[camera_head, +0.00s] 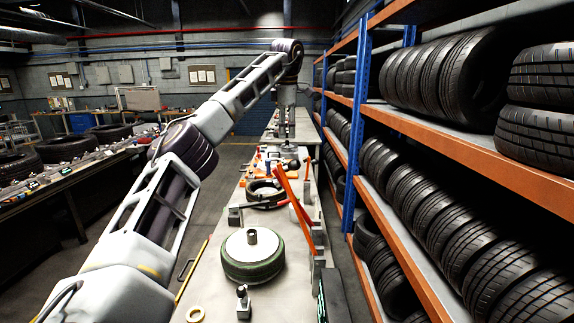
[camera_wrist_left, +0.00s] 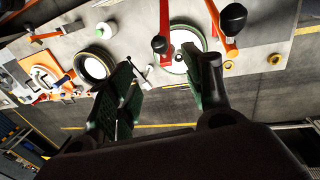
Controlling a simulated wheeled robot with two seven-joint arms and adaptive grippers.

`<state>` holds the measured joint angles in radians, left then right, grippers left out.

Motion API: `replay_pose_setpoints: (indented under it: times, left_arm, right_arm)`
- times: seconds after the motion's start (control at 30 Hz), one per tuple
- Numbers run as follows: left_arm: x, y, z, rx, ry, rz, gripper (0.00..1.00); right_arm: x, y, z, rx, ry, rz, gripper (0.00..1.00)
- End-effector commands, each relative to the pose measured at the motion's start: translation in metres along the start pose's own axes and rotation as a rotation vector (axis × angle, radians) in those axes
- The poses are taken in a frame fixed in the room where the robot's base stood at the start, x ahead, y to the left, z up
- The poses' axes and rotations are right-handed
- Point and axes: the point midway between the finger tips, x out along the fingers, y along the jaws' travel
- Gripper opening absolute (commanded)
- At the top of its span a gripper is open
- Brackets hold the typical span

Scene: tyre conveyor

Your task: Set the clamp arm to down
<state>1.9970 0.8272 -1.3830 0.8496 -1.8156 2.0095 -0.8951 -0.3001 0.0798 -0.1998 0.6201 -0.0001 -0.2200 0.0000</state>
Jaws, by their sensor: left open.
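Two lever arms stand at the bench's right side. One is a long orange-red bar (camera_head: 292,198), raised and tilted in the head view. In the left wrist view I see a red lever (camera_wrist_left: 165,22) and an orange lever (camera_wrist_left: 218,18), each with a black knob. I cannot tell for sure which is the clamp arm. My left gripper (camera_head: 289,152) is over the bench beyond the levers; in the left wrist view its dark green fingers (camera_wrist_left: 166,66) are open and empty, apart from both knobs. My right gripper is not in view.
A green-rimmed wheel with a pale top (camera_head: 252,262) lies on the bench (camera_head: 215,285). A black ring (camera_head: 262,187) and small tools lie farther back. A tyre rack (camera_head: 430,128) stands close on the right. A conveyor with tyres (camera_head: 66,148) is at left.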

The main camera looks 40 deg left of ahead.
Motion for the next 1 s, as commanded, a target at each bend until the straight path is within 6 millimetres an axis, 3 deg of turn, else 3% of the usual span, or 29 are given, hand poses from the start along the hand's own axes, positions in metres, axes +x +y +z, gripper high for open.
replay_pose_setpoints:
  times: [0.47,1.0]
  left_arm:
    - [0.01,0.0,0.0,0.0,0.0,0.0,0.51]
    - [0.075,0.0,0.0,-0.002,0.0,0.0,0.51]
  right_arm:
    - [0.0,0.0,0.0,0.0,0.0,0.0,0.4]
    - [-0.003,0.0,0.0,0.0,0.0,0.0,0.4]
